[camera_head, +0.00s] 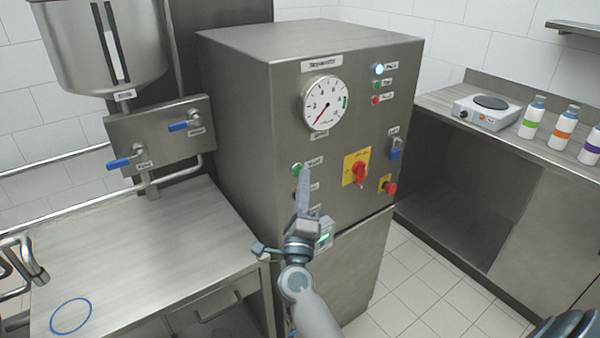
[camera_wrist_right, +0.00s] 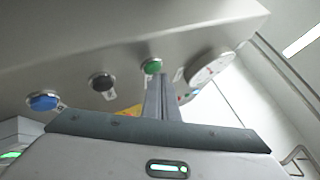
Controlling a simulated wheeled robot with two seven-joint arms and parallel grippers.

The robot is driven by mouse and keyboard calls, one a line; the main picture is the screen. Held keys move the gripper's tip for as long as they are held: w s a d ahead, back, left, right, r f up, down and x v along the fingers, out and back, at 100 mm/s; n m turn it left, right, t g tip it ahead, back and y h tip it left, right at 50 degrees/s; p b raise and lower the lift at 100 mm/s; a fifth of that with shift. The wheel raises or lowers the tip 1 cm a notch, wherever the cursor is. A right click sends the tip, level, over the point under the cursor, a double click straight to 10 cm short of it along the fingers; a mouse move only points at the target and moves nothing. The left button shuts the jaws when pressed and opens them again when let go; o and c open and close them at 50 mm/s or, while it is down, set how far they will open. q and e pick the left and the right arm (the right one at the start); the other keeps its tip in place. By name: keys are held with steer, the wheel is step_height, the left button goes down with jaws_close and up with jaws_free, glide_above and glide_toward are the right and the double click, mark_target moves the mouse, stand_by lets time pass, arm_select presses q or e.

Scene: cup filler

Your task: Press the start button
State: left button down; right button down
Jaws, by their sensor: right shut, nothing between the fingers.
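The green start button (camera_head: 297,169) is on the front of the grey metal control cabinet (camera_head: 250,110), with a small label at its right. My right gripper (camera_head: 304,173) is shut and empty, with its fingertips just beside the green button. In the right wrist view the green button (camera_wrist_right: 152,66) shows just past the tips of the shut fingers (camera_wrist_right: 162,80). I cannot tell whether the tips touch it. My left gripper is not in view.
A black button (camera_wrist_right: 100,81) and a blue button (camera_wrist_right: 43,100) are in line with the green one. A red rotary switch (camera_head: 359,171) on a yellow plate and a red knob (camera_head: 390,188) are to the right. A gauge (camera_head: 324,103) is above. A steel table (camera_head: 130,260) stands at the left.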

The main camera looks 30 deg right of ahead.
stand_by(0.4)
steer(key=shift+s+p, duration=0.35)
steer(key=shift+s, duration=0.3)
steer(key=s+p, duration=0.1)
steer(key=s, duration=0.5)
steer(key=shift+d, duration=0.25)
steer(key=shift+w, duration=0.1)
stand_by(1.0)
